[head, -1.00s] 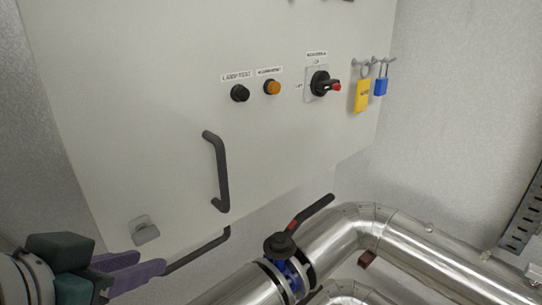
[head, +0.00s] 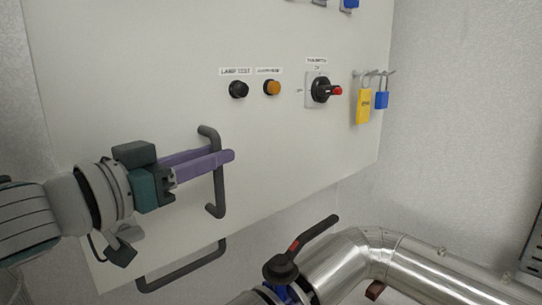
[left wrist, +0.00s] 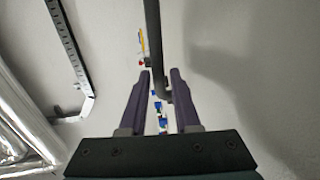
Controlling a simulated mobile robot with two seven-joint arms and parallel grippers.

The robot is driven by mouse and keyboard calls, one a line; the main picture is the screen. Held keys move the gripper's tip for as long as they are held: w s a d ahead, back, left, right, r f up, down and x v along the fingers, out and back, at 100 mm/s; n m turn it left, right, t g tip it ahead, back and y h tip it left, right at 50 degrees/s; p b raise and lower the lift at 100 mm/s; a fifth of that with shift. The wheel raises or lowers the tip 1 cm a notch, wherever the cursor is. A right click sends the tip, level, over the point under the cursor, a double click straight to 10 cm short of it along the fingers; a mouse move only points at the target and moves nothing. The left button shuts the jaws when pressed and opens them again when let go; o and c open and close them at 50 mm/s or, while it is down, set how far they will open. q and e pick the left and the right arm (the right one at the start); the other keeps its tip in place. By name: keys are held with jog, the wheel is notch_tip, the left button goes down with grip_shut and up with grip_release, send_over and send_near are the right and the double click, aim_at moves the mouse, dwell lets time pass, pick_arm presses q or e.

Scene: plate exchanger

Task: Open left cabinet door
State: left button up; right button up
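The cabinet door (head: 300,150) is a pale flat panel that fills much of the head view, and it looks closed. Its dark grey bar handle (head: 215,195) stands upright on the panel's lower left part. My left gripper (head: 222,154) is at the handle's upper half, its purple fingers reaching past the bar and hiding part of it. In the left wrist view the handle (left wrist: 153,35) runs down between the two fingertips (left wrist: 161,76), with gaps beside it, so the gripper is open around the bar. My right gripper is not in view.
Lamp-test button (head: 239,89), orange button (head: 272,88) and rotary switch (head: 321,90) sit above right of the handle. Yellow (head: 364,106) and blue (head: 382,99) padlocks hang at right. A dark bar (head: 185,274), a valve lever (head: 310,236) and a silver pipe (head: 345,262) lie below.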

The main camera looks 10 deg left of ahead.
pick_arm(q)
jog(key=shift+b+x, duration=0.65)
jog(key=shift+x, duration=1.7)
grip_shut()
